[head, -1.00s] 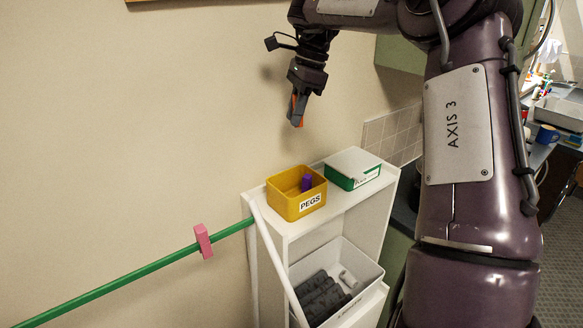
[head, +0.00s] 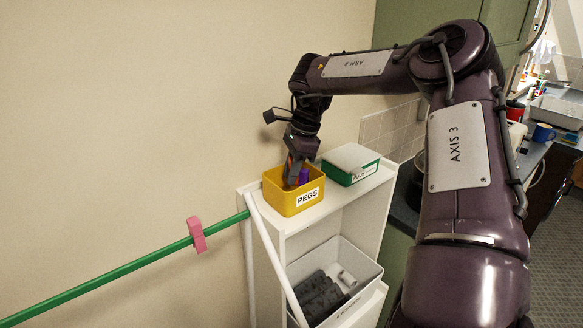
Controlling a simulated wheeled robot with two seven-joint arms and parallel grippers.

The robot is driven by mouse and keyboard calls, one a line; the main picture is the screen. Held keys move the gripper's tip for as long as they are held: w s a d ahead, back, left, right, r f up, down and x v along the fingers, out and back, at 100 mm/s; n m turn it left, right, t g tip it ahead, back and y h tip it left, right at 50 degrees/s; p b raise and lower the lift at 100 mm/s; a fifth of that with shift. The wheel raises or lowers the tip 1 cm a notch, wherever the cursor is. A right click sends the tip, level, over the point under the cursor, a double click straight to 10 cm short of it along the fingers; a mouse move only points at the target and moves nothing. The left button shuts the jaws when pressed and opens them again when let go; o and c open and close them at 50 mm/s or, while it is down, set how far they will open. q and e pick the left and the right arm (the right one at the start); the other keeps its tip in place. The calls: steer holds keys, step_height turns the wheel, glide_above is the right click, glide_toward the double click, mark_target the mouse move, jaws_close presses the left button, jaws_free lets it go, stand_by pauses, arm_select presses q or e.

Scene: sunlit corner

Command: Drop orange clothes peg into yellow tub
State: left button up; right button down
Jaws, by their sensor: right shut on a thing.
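The yellow tub (head: 274,198), labelled PEGS, stands on top of the white shelf unit. Whether the peg touches the tub's floor is hidden. My left gripper is not in view.
A green box with a white lid (head: 350,158) stands right of the tub on the white shelf unit (head: 322,212). A pink peg (head: 197,234) is clipped on the green rail (head: 120,271). A white bin (head: 362,270) with dark rolls sits on the lower shelf.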

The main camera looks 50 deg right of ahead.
steer(key=shift+d+f, duration=0.15)
steer(key=shift+f, duration=0.2)
steer(key=shift+f, duration=0.1)
steer(key=shift+f, duration=0.5)
steer(key=c, duration=1.3)
jaws_free()
steer(key=shift+o, duration=0.2)
steer(key=shift+r, duration=0.1)
